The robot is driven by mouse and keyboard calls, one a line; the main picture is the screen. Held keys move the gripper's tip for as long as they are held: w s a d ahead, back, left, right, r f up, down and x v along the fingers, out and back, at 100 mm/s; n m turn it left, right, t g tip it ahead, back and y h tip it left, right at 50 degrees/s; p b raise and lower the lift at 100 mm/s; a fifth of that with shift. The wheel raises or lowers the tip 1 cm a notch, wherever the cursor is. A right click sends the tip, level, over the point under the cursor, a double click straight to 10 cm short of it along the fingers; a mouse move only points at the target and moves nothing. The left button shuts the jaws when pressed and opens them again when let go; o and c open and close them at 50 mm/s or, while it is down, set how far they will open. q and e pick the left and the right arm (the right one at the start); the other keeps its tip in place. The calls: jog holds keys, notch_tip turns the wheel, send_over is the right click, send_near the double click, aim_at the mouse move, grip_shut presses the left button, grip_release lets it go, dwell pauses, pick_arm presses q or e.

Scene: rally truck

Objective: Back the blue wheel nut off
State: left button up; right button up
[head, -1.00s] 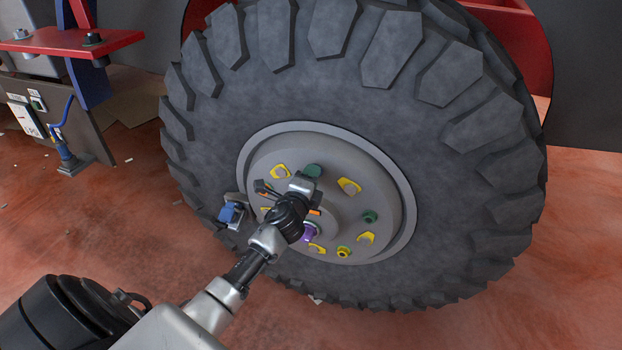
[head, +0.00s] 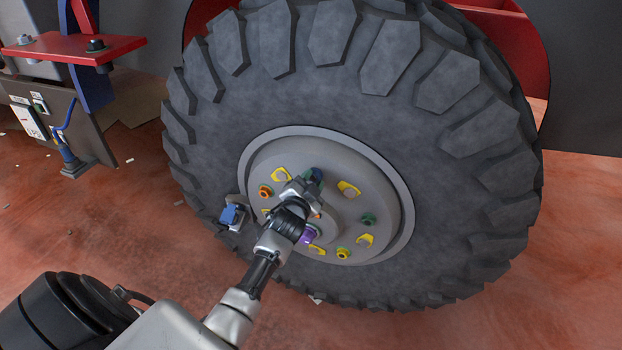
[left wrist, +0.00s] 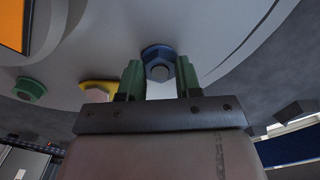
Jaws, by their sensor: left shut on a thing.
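The blue wheel nut (left wrist: 159,64) sits on the grey wheel hub and shows clearly in the left wrist view. In the head view only a bit of blue (head: 318,174) shows at the hub's upper part, mostly hidden by my gripper. My left gripper (left wrist: 160,78) has its two green fingers on either side of the blue nut, shut on it. In the head view my left gripper (head: 310,179) reaches up to the hub from below. My right gripper is not in view.
Other nuts on the hub are orange (head: 265,191), green (head: 368,219), yellow (head: 343,253) and purple (head: 308,236), with several yellow pointers between. The big tyre (head: 450,190) surrounds the hub. A red bench (head: 75,45) stands upper left.

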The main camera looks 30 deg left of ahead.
pick_arm(q)
jog(key=n, duration=0.1)
jog(key=n+p, duration=0.1)
jog(key=n, duration=0.1)
jog(key=n+p, duration=0.1)
jog(key=shift+r+n, duration=0.25)
jog(key=shift+n, duration=0.15)
jog(key=n+p, duration=0.1)
jog(key=n, duration=0.2)
jog(key=shift+n, duration=0.3)
jog(key=n+p, duration=0.1)
jog(key=n, duration=0.2)
jog(key=shift+r, duration=0.1)
jog(key=shift+w+n+p, duration=0.1)
jog(key=shift+n+p, duration=0.25)
jog(key=shift+n, duration=1.65)
jog(key=o, duration=0.9)
jog(key=shift+w+f, duration=0.1)
jog(key=shift+f, duration=0.15)
jog(key=shift+o, duration=0.2)
